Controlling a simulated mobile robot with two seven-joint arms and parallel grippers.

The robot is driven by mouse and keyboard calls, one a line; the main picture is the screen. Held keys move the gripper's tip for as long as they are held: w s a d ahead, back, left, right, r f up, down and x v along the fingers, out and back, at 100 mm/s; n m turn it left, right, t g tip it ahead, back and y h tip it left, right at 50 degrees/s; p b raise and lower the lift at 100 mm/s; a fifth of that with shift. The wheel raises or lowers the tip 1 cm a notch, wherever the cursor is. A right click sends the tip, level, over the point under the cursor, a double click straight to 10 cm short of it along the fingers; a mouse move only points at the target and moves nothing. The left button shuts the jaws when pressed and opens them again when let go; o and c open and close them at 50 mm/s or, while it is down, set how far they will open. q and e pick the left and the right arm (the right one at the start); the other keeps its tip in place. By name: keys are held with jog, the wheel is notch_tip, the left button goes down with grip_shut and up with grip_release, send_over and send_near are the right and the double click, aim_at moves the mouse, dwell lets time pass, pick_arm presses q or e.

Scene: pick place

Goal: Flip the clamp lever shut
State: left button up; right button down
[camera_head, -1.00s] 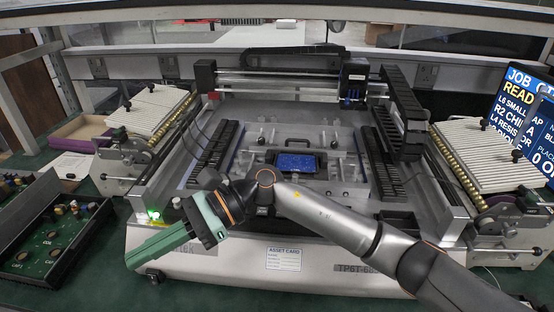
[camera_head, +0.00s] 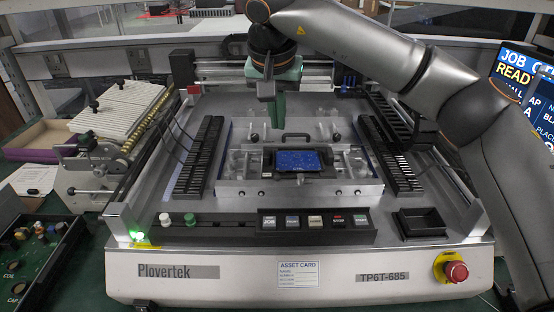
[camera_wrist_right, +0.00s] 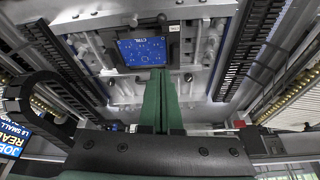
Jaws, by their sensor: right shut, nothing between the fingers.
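The blue circuit board (camera_head: 298,160) sits in a dark holder within the metal fixture in the middle of the machine. It also shows in the wrist view (camera_wrist_right: 142,50), just beyond my fingertips. A black arched handle (camera_head: 297,136) stands behind the board and looks like the clamp lever; I cannot tell its exact position. My right gripper (camera_head: 277,122), with green fingers, points down behind and slightly left of this handle, apparently apart from it. In the wrist view its fingers (camera_wrist_right: 161,74) are together and empty. My left gripper is not in view.
Black feeder racks flank the fixture on the left (camera_head: 201,155) and right (camera_head: 391,155). A gantry rail (camera_head: 225,72) crosses behind. A button row (camera_head: 315,222), a small black tray (camera_head: 421,223) and a red emergency button (camera_head: 456,271) are in front. The metal deck between is clear.

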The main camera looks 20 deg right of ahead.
aim_at(292, 178)
jog(key=shift+d+r, duration=0.15)
jog(key=shift+d, duration=0.05)
jog(key=x, duration=1)
jog(key=shift+s+a+f+b, duration=0.1)
jog(key=shift+s+f+b, duration=0.1)
jog(key=shift+b, duration=0.15)
jog(key=shift+s+a+f, duration=0.1)
jog(key=shift+s+a, duration=0.3)
jog(key=shift+s, duration=0.35)
jog(key=shift+s+a+f, duration=0.1)
jog(key=shift+s+a, duration=0.3)
jog(key=shift+s, duration=0.4)
jog(key=shift+s+a+n, duration=0.1)
jog(key=shift+s+n, duration=0.05)
jog(key=shift+n, duration=0.25)
jog(key=shift+s+a+n, duration=0.1)
jog(key=shift+s+n, duration=0.05)
jog(key=shift+n, duration=0.25)
